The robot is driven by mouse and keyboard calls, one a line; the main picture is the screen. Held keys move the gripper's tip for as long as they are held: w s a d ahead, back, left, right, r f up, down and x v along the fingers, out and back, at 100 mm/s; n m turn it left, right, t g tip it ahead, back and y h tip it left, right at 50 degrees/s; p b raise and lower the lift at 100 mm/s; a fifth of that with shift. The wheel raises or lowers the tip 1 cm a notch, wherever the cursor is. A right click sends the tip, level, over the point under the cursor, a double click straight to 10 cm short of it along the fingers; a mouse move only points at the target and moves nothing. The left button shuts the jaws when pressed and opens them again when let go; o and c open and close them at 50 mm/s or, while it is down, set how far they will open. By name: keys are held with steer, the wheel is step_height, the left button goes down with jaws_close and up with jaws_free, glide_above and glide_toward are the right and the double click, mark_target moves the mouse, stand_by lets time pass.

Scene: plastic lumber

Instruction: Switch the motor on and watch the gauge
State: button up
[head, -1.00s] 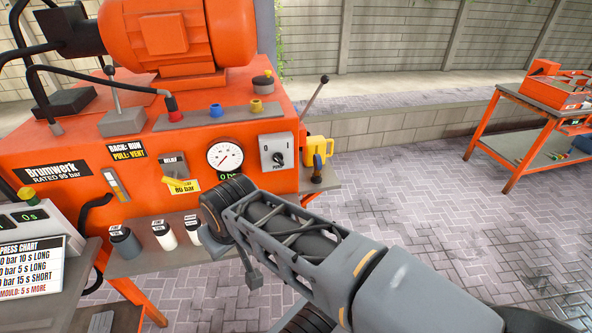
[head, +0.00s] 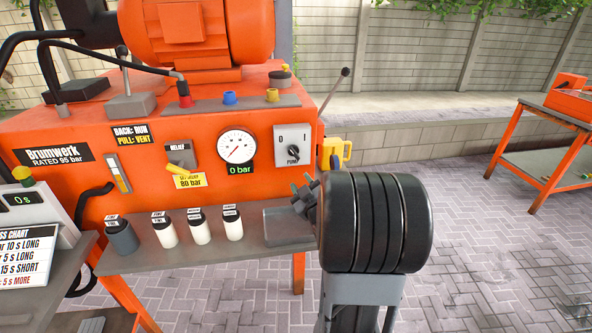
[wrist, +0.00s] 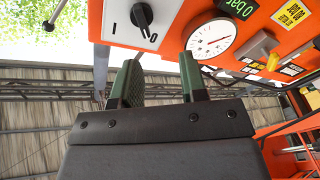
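The motor switch, a grey plate marked 0 and 1 with a black knob (head: 293,151), is on the orange machine's front, labelled PUMP. The orange motor (head: 190,35) is on top. My gripper (head: 306,190) is just below and in front of the switch, not touching it. Its green fingers (wrist: 158,75) are apart and empty.
A relief knob (head: 182,168) with a yellow 80 bar tag is left of the gauge. A grey shelf (head: 175,252) below holds several small canisters.

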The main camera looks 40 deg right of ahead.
mark_target(295, 155)
steer(key=w+d+t, duration=0.1)
steer(key=w, duration=0.2)
steer(key=w+d+r+t+p, duration=0.1)
steer(key=w+d, duration=0.1)
steer(key=w, duration=0.1)
steer(key=w+d+r+n+t, duration=0.1)
steer(key=w, duration=0.3)
steer(key=shift+d+r+p, duration=0.25)
steer(key=shift+d+p, duration=0.1)
steer(key=shift+d, duration=0.05)
jaws_close()
stand_by(0.4)
